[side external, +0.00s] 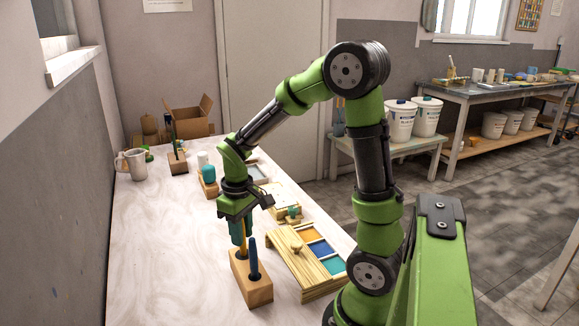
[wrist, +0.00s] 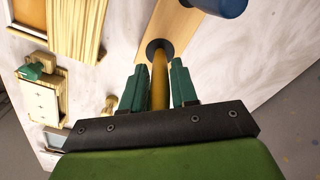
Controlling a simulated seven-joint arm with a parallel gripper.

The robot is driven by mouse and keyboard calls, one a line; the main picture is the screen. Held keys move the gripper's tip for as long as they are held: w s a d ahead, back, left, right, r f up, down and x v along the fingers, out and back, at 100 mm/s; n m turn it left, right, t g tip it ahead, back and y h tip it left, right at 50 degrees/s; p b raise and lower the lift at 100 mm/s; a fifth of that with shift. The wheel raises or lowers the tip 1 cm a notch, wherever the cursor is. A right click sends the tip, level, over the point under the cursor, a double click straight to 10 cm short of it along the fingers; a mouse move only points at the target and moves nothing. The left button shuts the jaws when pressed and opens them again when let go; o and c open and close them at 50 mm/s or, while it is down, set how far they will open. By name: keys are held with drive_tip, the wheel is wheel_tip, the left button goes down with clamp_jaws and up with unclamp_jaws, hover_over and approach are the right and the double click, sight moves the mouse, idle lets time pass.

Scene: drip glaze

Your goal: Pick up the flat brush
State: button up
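A wooden block (side external: 250,286) with holes stands on the near part of the table, and it also shows at the top of the wrist view (wrist: 181,28). A yellow-brown handle (wrist: 160,80) stands upright in one hole. I cannot tell whether it is the flat brush, as no brush head shows. A thicker blue handle (side external: 254,258) stands in the hole beside it. My gripper (wrist: 159,76) points down over the block, its teal fingers on either side of the yellow-brown handle. Narrow gaps show between fingers and handle, so it is open around it.
A slatted wooden box (side external: 300,272) with coloured compartments lies right of the block. Farther back are a wooden holder with a teal bottle (side external: 208,174), another tool block (side external: 178,163), a mug (side external: 136,165) and a cardboard box (side external: 190,118). The table's left side is clear.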

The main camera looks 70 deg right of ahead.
clamp_jaws()
wheel_tip(320, 180, up, 20)
idle(1.0)
